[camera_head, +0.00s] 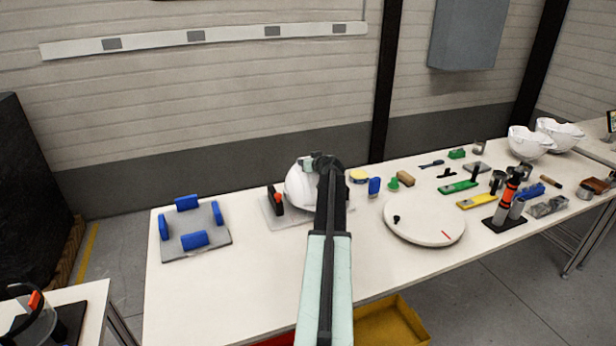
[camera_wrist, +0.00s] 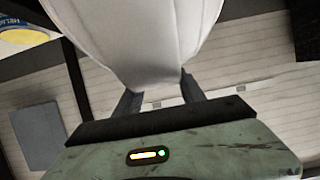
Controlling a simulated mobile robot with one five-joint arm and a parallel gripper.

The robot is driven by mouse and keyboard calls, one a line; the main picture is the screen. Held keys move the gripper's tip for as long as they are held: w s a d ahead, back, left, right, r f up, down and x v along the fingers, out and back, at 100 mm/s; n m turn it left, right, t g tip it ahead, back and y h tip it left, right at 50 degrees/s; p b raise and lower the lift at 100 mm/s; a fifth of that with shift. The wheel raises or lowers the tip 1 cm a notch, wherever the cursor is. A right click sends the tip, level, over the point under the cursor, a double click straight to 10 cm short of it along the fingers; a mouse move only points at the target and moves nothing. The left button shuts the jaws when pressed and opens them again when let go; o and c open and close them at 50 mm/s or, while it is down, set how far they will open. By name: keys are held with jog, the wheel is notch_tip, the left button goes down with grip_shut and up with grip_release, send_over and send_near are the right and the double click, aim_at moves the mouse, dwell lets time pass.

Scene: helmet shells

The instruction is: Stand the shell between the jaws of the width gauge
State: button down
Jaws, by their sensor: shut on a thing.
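A white helmet shell (camera_head: 299,190) is in my gripper (camera_head: 322,163), over or on a grey plate (camera_head: 277,219) on the table. A black upright jaw with an orange knob (camera_head: 276,200) stands on this plate at the shell's left; it looks like the width gauge. My arm hides the shell's right side and anything behind it. I cannot tell whether the shell touches the plate. In the wrist view, the shell (camera_wrist: 150,45) fills the upper middle, its narrowing lower part between the two dark fingers of my gripper (camera_wrist: 160,97).
A grey plate with blue blocks (camera_head: 208,248) lies at the left. A blue block (camera_head: 374,187), a green piece (camera_head: 394,183) and a round white turntable (camera_head: 424,226) are to the right. Small tools and two white shells (camera_head: 530,143) are farther right.

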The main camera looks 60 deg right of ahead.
aim_at(310, 180)
notch_tip(310, 180, down, 4)
jog(key=b, duration=0.3)
jog(key=shift+b, duration=0.3)
jog(key=shift+r, duration=0.3)
jog(key=c, duration=0.7)
grip_release()
jog(key=shift+f, duration=0.1)
jog(key=shift+s+a+r+p, duration=0.15)
jog(key=shift+r+p, duration=0.05)
jog(key=shift+p, duration=0.2)
jog(key=p+v, duration=0.4)
jog(key=v, duration=0.7)
jog(key=shift+s+a+r, duration=0.1)
jog(key=shift+s+r, duration=0.05)
jog(key=shift+s, duration=0.15)
